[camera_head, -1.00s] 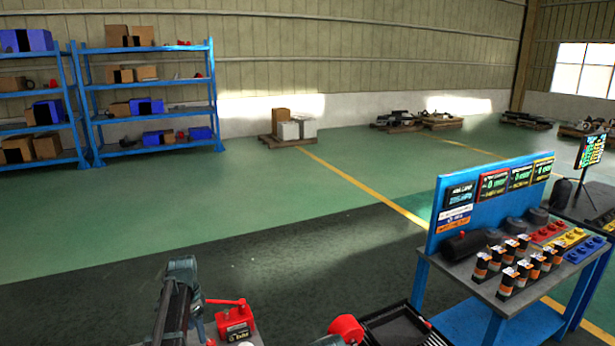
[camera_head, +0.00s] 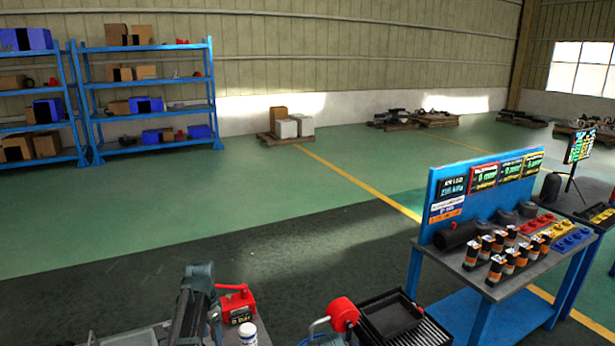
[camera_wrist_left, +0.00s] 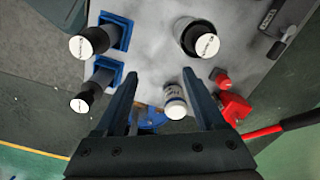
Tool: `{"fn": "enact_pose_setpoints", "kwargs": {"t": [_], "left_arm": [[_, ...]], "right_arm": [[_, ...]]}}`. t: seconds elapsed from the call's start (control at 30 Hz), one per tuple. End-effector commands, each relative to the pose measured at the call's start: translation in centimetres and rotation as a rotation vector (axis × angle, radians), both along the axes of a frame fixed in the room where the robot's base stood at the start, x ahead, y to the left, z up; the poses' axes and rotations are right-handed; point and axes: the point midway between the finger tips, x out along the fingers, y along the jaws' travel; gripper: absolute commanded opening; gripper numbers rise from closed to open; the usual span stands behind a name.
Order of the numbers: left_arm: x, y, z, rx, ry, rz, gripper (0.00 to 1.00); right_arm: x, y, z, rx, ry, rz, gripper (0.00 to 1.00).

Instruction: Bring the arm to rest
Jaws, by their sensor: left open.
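My left gripper (camera_wrist_left: 163,88) is open in the left wrist view, with two dark fingers well apart. A white capped bottle (camera_wrist_left: 175,102) shows between the fingers in the picture; no contact is visible. Nothing is seen held. In the head view a grey-green jointed part (camera_head: 197,300), apparently my left arm, rises at the bottom, left of a red device with a lever (camera_head: 238,304). That device also shows in the wrist view (camera_wrist_left: 234,108), right of the gripper. My right gripper is not in view.
Below the gripper is a light tabletop (camera_wrist_left: 150,62) with several black cylinders with white caps, two in blue holders (camera_wrist_left: 117,32). A black tray (camera_head: 392,316) and red round part (camera_head: 342,314) stand at bottom centre. A blue workbench (camera_head: 478,310) is right.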

Motion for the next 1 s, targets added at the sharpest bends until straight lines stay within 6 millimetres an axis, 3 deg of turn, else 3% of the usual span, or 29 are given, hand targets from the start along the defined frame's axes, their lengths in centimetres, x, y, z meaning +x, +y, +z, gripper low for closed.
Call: {"fn": "enact_pose_setpoints", "kwargs": {"t": [0.27, 0.37, 0.5, 0.6, 0.8, 1.0], "left_arm": [[-5.7, -7.9, -0.4, 0.024, 0.01, 0.083, 0.71], [-9.2, -11.7, -0.6, 0.038, 0.013, 0.131, 0.71], [-15.5, -16.8, -0.9, 0.066, 0.009, 0.219, 0.71], [-19.1, -19.2, -1.0, 0.082, 0.003, 0.278, 0.71], [-22.6, -21.1, -1.1, 0.1, -0.006, 0.345, 0.71], [-22.8, -21.3, -1.0, 0.103, -0.008, 0.359, 0.71]], "right_arm": [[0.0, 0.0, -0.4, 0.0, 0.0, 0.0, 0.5], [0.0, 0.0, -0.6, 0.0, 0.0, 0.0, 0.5], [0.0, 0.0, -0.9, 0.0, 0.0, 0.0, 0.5], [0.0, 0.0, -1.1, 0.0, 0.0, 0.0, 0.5], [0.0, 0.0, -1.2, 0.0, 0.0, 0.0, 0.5], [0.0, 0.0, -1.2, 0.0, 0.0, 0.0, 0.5]]}}
